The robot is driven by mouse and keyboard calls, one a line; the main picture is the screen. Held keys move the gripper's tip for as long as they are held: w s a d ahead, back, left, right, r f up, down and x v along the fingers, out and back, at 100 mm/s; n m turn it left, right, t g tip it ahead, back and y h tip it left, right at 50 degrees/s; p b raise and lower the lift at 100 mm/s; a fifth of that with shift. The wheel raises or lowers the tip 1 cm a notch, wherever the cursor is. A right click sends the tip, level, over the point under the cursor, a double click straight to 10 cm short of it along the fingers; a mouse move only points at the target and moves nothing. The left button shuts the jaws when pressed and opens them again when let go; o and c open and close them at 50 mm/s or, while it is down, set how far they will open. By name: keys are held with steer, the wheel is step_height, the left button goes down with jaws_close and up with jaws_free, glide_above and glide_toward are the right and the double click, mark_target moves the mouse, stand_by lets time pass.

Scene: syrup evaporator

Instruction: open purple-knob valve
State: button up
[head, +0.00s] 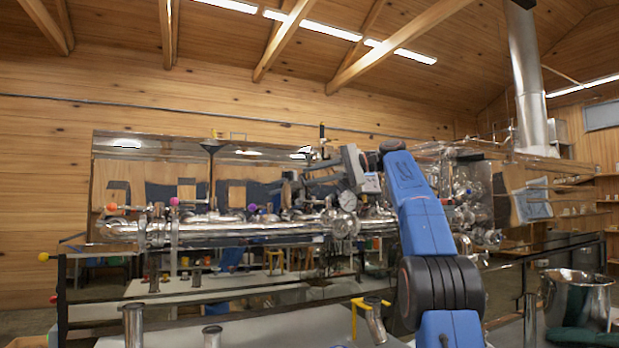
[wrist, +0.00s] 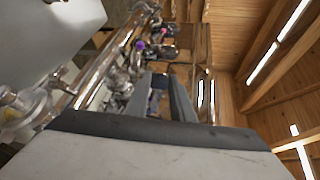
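The purple knob (head: 252,208) sits on a valve along the steel pipework, left of my gripper in the head view. In the wrist view the purple knob (wrist: 139,45) shows small, beyond and a little left of the fingertips. My gripper (head: 307,175) is held above the pipes, pointing left, apart from the purple knob. In the wrist view my gripper (wrist: 161,76) has its two dark fingers apart with a gap between them. Nothing is seen held in it. The purple knob's handle is too small to make out clearly.
A round gauge (head: 347,200) is close below my arm. A steel pot (head: 576,300) stands at right.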

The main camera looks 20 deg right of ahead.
steer(key=shift+v, duration=1.25)
